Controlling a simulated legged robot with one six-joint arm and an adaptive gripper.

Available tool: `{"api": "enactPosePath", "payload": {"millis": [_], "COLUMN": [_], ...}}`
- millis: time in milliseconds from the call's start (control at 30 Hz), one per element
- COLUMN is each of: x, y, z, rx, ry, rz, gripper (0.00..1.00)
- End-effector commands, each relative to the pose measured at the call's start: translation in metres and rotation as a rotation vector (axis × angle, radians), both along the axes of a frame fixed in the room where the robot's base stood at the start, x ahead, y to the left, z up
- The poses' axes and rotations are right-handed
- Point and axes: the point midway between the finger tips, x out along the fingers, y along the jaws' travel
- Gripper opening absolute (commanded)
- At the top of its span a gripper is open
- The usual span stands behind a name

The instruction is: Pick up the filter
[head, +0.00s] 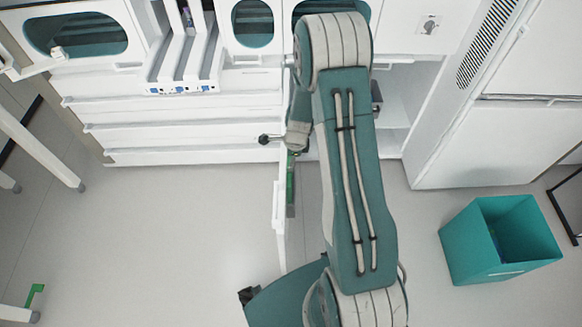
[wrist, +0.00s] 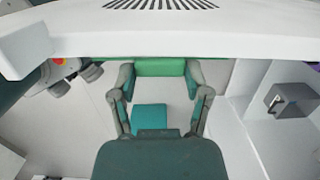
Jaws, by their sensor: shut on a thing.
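My gripper (wrist: 160,75) shows in the wrist view with its two fingers around a green handle (wrist: 160,67), shut on it. The handle is on the white cabinet door (head: 280,205), which stands open and is seen nearly edge-on in the head view. The green of the handle (head: 290,182) also shows there. A dark grey box (wrist: 291,103) sits inside the open white compartment on the right of the wrist view, apart from my gripper. It shows partly behind my arm in the head view (head: 376,97). I cannot tell for sure whether this box is the filter.
A teal bin (head: 495,245) stands on the floor at the right. White drawers (head: 190,130) line the wall left of the door. A white table leg (head: 40,150) stands at the far left. The floor left of the door is clear.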

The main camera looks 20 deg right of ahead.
Motion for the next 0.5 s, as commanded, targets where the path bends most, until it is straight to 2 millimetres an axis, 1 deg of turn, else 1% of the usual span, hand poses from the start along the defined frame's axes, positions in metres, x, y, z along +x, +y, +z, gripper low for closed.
{"api": "enactPosePath", "payload": {"millis": [33, 500], "x": [0.001, 0.001], "y": [0.000, 0.000], "z": [0.010, 0.088], "rx": [-0.001, -0.002], "ry": [-0.004, -0.005], "rz": [0.001, 0.000], "gripper": [0.12, 0.12]}}
